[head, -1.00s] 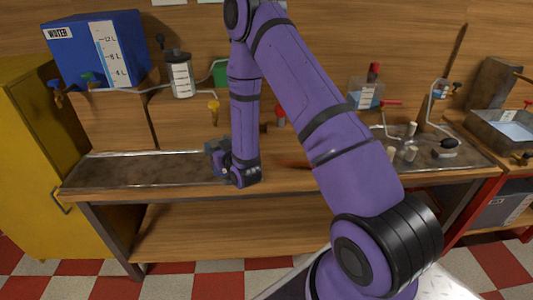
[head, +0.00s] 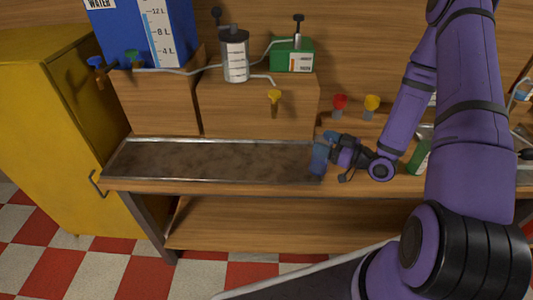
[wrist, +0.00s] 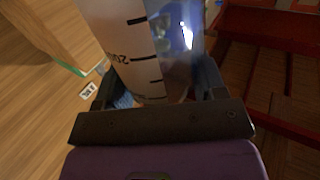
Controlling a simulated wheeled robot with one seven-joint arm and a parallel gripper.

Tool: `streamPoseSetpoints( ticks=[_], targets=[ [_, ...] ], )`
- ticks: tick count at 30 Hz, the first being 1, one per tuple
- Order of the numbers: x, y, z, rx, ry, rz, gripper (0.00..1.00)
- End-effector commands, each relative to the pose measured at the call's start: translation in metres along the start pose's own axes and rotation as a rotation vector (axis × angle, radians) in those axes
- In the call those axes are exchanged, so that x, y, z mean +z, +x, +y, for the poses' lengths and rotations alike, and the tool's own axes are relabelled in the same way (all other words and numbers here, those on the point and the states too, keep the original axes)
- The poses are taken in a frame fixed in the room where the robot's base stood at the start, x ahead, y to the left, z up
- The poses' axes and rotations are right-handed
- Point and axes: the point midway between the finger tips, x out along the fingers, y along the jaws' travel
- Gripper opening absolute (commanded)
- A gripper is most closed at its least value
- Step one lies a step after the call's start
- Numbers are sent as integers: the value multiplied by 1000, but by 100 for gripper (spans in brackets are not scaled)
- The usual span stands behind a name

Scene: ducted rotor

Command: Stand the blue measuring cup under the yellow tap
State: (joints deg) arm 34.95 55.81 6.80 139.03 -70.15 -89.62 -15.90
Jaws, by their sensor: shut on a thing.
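The blue measuring cup (head: 319,159) is in my gripper (head: 328,152), roughly upright at the right end of the metal tray. I cannot tell whether its base touches anything. In the wrist view the cup (wrist: 135,50) is large and close, with black scale marks, and my gripper (wrist: 160,95) is shut on it. The yellow tap (head: 274,98) is at the end of a pipe in front of a wooden block, above the tray. The cup is to the right of the tap and lower in the picture.
The long shallow tray (head: 210,160) is empty below the tap. Wooden blocks (head: 258,108) behind it carry a metal canister (head: 235,55) and a green box (head: 292,55). A red knob (head: 339,102) and a yellow knob (head: 372,102) stand behind my gripper. A green bottle (head: 419,155) is to the right.

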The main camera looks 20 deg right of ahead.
Motion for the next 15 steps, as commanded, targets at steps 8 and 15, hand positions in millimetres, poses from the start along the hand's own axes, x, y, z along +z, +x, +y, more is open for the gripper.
streamPoseSetpoints(
  ticks=[8,15],
  targets=[
    [-1,40,-4,-19,-3,3,23],
    [-1,96,-4,-17,-2,2,23]
  ],
)
